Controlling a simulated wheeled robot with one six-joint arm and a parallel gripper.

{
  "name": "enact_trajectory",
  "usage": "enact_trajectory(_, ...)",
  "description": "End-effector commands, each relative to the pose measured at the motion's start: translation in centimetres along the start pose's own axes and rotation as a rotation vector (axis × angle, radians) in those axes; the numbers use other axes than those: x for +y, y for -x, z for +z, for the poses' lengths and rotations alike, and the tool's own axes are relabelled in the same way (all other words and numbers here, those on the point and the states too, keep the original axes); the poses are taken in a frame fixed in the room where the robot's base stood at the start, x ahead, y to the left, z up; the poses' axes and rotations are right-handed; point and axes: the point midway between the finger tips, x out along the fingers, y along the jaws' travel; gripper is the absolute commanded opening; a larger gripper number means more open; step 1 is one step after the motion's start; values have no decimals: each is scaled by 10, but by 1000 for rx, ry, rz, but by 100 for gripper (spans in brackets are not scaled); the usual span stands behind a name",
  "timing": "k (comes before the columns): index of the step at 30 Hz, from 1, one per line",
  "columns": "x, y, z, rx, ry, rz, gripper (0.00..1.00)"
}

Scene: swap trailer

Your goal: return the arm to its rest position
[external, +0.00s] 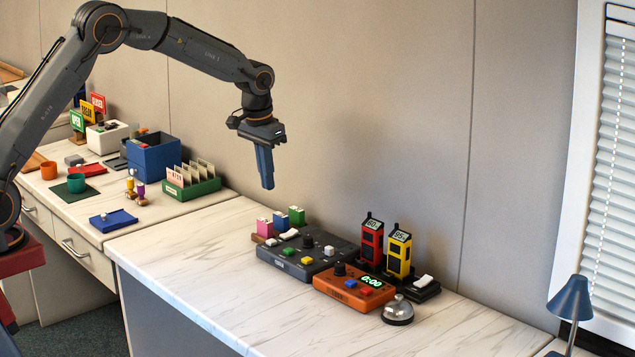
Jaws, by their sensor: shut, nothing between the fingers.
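My gripper (266,184) hangs at the end of my dark grey arm, pointing down in the external view. Its blue fingers are shut with nothing between them. It is in the air above the back left part of the white marble-look counter (190,255), touching nothing. The arm rises from the left edge, bends at a high elbow and reaches right across the left desk.
Below and right of my gripper stand small coloured blocks (279,223), a dark control box (309,250), an orange timer box (352,290), red and yellow handsets (398,253) and a bell (398,311). A blue bin (153,160) and green card tray (192,183) stand left. The front counter is clear.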

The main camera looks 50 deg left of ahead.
Motion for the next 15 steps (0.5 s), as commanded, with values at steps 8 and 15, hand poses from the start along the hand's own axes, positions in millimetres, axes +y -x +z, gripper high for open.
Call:
enact_trajectory(8, -31, 11, 126, -30, 3, -1, 0)
enact_trajectory(15, -51, 11, 260, -55, 5, -1, 0)
